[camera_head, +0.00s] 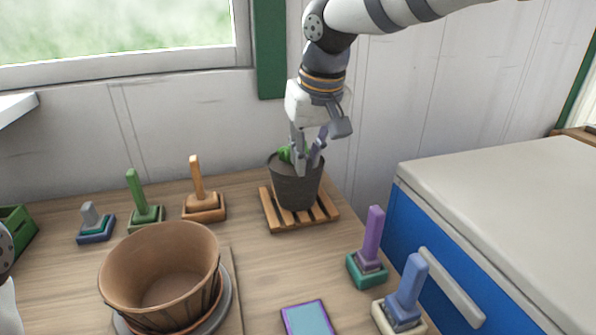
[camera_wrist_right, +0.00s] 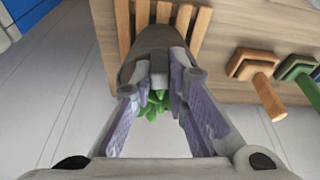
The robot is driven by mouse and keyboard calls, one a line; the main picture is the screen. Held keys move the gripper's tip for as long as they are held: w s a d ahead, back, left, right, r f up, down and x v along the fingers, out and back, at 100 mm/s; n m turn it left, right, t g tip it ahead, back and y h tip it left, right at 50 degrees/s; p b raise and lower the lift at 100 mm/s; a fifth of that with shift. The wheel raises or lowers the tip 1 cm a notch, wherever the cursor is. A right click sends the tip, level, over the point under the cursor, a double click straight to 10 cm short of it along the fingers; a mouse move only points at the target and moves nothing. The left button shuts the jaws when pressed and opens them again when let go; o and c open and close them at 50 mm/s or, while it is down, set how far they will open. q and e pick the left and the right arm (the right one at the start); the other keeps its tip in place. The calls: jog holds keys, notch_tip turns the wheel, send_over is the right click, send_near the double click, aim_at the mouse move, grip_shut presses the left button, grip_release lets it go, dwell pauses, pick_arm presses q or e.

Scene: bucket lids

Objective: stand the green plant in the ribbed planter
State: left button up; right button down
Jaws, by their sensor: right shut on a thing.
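The green plant (camera_head: 284,154) shows as a few leaves at the mouth of a dark grey pot (camera_head: 296,190). The pot stands upright at the slatted wooden stand; I cannot tell if it is slightly lifted. My right gripper (camera_head: 303,168) comes from above and is shut at the pot's near rim, beside the leaves. The right wrist view shows the leaves (camera_wrist_right: 156,103) between the fingers, with the pot (camera_wrist_right: 150,40) beyond. The ribbed planter (camera_head: 165,275), brown, wide and empty, stands at front left on a grey round plate.
The slatted stand (camera_head: 274,214) lies under the pot. Peg stacks stand behind the planter, including an orange one (camera_head: 203,204) and a green one (camera_head: 146,214). A purple stack (camera_head: 369,262) and a blue one (camera_head: 404,298) stand at right. A blue cabinet (camera_head: 420,235) borders the table.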

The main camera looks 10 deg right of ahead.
jog(key=shift+r, duration=3.05)
